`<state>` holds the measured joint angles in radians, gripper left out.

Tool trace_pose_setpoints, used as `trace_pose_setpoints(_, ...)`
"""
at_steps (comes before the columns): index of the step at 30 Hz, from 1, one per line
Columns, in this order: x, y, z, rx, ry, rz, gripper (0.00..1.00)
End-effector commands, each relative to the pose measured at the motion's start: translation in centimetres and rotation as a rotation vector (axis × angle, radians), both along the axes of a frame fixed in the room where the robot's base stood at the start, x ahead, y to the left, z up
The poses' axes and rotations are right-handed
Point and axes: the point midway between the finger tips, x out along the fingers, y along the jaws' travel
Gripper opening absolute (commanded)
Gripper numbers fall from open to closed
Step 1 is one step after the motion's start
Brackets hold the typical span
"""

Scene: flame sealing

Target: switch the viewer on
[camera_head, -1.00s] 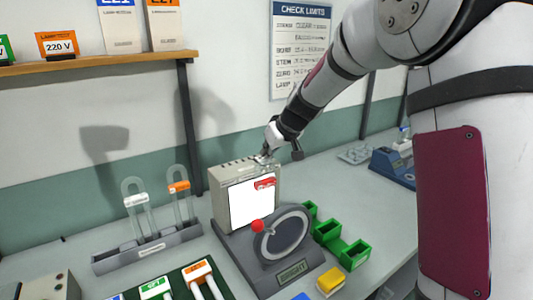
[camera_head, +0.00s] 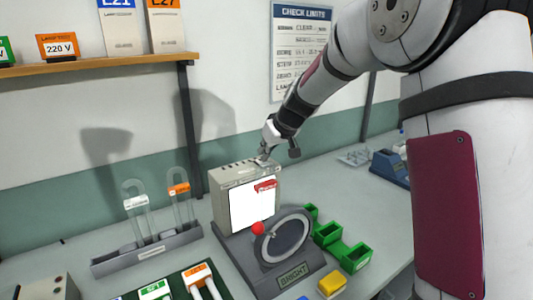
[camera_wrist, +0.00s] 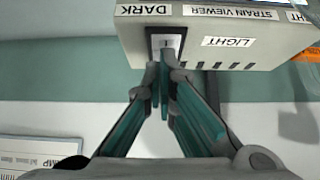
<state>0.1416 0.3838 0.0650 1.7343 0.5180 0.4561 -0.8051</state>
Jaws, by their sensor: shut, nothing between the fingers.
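The strain viewer (camera_head: 222,200) is a beige box on the bench with a bright white screen (camera_head: 250,206) and a red label at the screen's upper right. In the wrist view its top (camera_wrist: 225,35) shows upside-down labels reading DARK, STRAIN VIEWER and LIGHT. A small switch with a pale face (camera_wrist: 168,42) in a dark frame sits beside the DARK label. My gripper (camera_head: 263,157) is at the viewer's top edge. In the wrist view the gripper (camera_wrist: 163,68) is shut and empty, its tips at the switch and partly covering it. I cannot tell whether they touch it.
A round dial stand (camera_head: 285,240) with a red knob (camera_head: 257,228) is in front of the viewer. Green bins (camera_head: 328,233) stand to its right, and a grey rack (camera_head: 150,253) with glass tubes to its left. A wall shelf (camera_head: 90,65) is at upper left.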

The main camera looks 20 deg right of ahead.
Motion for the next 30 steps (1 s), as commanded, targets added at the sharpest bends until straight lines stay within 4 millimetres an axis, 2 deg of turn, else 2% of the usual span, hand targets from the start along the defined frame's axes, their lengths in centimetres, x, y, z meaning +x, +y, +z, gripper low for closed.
trace_pose_setpoints(5,-0.3,0.1,1.0,-0.002,-0.002,0.001,0.0)
trace_pose_setpoints(11,-1.7,0.4,4.7,-0.001,-0.003,0.001,0.0)
trace_pose_setpoints(21,-6.5,-1.4,8.3,-0.001,-0.004,-0.002,0.0)
trace_pose_setpoints(30,-8.7,-2.1,10.0,0.0,0.0,0.0,0.0)
